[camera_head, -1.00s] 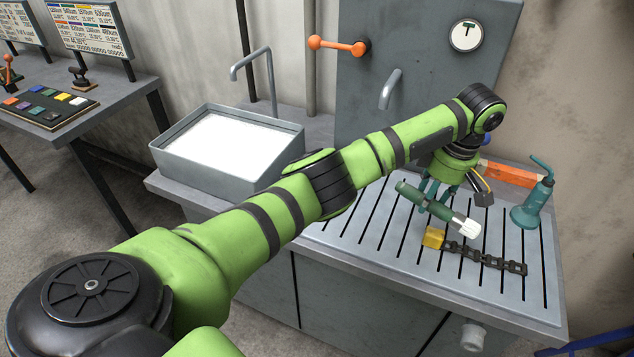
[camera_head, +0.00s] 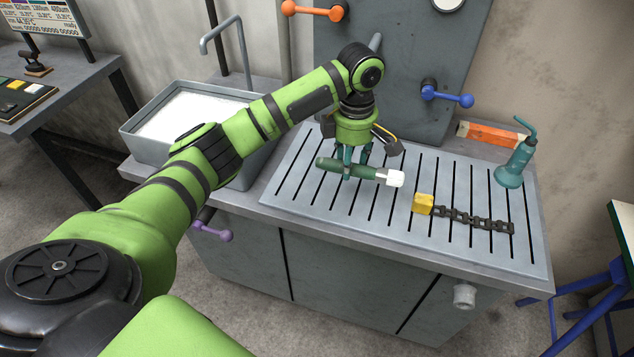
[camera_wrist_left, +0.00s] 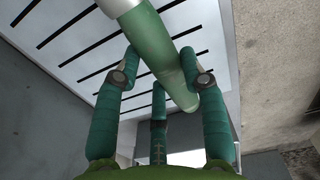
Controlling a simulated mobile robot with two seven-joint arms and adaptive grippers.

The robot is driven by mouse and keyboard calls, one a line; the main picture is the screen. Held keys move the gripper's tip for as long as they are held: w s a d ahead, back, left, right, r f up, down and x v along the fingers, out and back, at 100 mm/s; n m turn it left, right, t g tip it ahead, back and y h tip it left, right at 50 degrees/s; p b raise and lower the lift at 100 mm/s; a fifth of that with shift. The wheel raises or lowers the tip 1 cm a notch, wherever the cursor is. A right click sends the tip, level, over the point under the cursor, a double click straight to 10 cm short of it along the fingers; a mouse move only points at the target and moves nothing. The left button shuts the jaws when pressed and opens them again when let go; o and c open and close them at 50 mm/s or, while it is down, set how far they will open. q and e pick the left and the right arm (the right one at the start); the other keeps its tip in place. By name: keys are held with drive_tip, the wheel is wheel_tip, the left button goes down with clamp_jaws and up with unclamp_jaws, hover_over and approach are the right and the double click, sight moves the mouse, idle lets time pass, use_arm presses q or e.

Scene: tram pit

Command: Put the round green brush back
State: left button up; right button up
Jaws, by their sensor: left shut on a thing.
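The round green brush (camera_head: 338,168) has a dark green handle and a white head at its right end. My left gripper (camera_head: 357,165) is shut on its handle and holds it roughly level above the slatted drain board (camera_head: 300,190). In the left wrist view the green handle (camera_wrist_left: 165,50) lies across between the fingers of the left gripper (camera_wrist_left: 160,80), and the start of its pale end shows at the top. The brush's place is not clear from these views. My right gripper is not in view.
A yellow block with a dark chain (camera_head: 470,219) lies on the board, right of the brush. A teal oil can (camera_head: 515,160) and an orange box (camera_head: 492,136) stand at the back right. A sink (camera_head: 190,118) with white contents is at left.

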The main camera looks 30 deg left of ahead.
use_arm(q)
drive_tip(key=p, duration=0.2)
hover_over(315, 193)
drive_tip(key=f, duration=0.3)
drive_tip(key=shift+w+d+f, duration=0.1)
drive_tip(key=shift+d+f, duration=0.15)
drive_tip(key=shift+f, duration=0.15)
drive_tip(key=shift+a+f, duration=0.15)
drive_tip(key=shift+a, duration=0.1)
drive_tip(key=shift+f, duration=0.3)
wheel_tip(315, 193, down, 2)
drive_tip(key=shift+f+p, duration=0.2)
drive_tip(key=shift+p, duration=1)
drive_tip(key=shift+f, duration=0.45)
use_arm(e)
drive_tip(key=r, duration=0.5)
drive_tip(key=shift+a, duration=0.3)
use_arm(q)
drive_tip(key=o, duration=1.2)
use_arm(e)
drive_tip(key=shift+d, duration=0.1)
